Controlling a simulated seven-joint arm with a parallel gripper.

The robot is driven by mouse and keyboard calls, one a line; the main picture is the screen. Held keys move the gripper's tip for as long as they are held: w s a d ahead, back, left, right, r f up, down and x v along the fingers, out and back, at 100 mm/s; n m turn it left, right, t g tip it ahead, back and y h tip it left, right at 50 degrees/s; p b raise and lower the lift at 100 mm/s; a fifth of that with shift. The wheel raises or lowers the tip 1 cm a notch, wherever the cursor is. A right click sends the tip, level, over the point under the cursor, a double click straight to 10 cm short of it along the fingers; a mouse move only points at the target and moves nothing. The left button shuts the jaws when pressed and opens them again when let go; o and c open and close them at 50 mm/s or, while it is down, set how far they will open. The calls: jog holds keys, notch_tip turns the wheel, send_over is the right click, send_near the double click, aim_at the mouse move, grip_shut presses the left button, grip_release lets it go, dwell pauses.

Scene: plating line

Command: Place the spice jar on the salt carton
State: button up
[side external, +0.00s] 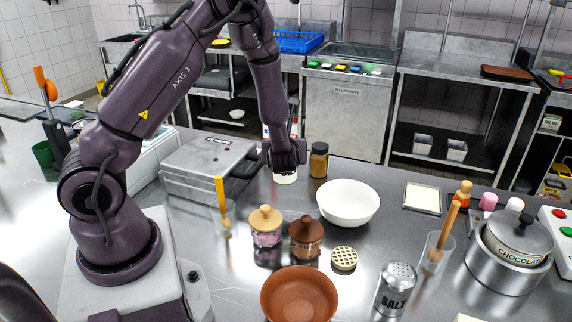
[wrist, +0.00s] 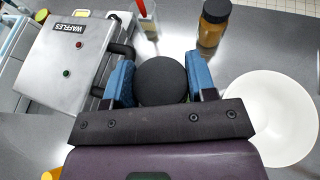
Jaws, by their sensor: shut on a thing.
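My gripper (side external: 286,158) points down over the counter beside the waffle maker. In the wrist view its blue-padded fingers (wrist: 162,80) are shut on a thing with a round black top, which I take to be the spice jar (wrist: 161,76). In the side view the fingers hide most of it. A white patch (side external: 285,178) shows just below them; I cannot tell whether it belongs to the jar or to something under it. The only thing marked SALT is a container with a perforated grey top (side external: 396,290), upright at the front right, well apart from my gripper.
A waffle maker (side external: 210,160) stands left of my gripper. A dark-lidded brown jar (side external: 319,161) and a white bowl (side external: 348,203) stand close on the right. Two lidded jars, a round waffle (side external: 344,258) and a terracotta bowl (side external: 299,298) occupy the front. A pot (side external: 510,255) is far right.

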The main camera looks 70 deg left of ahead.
jog(key=shift+r, duration=0.8)
jog(key=w+d+r+m+t+h, duration=0.2)
jog(key=d, duration=0.5)
jog(key=w+d+r+m+t+h, duration=0.1)
jog(key=w+d+r+m+t, duration=0.15)
jog(key=d, duration=0.45)
jog(key=w+d+r+m+t+h, duration=0.1)
jog(key=w+d+m+h, duration=0.1)
jog(key=d, duration=0.6)
jog(key=s+d+r+m+t+h, duration=0.1)
jog(key=s+d+r+m+h, duration=0.15)
jog(key=d, duration=0.55)
jog(key=s+d+r+m+t+h, duration=0.1)
jog(key=d+r+m+h, duration=0.15)
jog(key=d, duration=0.45)
jog(key=s+d+r+m+t+h, duration=0.1)
jog(key=s+d+r+m+h, duration=0.15)
jog(key=d, duration=0.55)
jog(key=shift+g+h, duration=0.25)
jog(key=shift+h, duration=0.2)
jog(key=shift+w+d+f, duration=1.25)
jog(key=shift+w+f, duration=0.8)
jog(key=shift+f, duration=0.2)
jog(key=shift+w+d+f, duration=1.3)
jog(key=shift+w+f, duration=0.75)
jog(key=shift+f, duration=0.25)
jog(key=shift+w+d+f, duration=1.25)
jog(key=shift+w+f, duration=0.8)
jog(key=shift+f, duration=0.2)
jog(key=shift+f, duration=0.1)
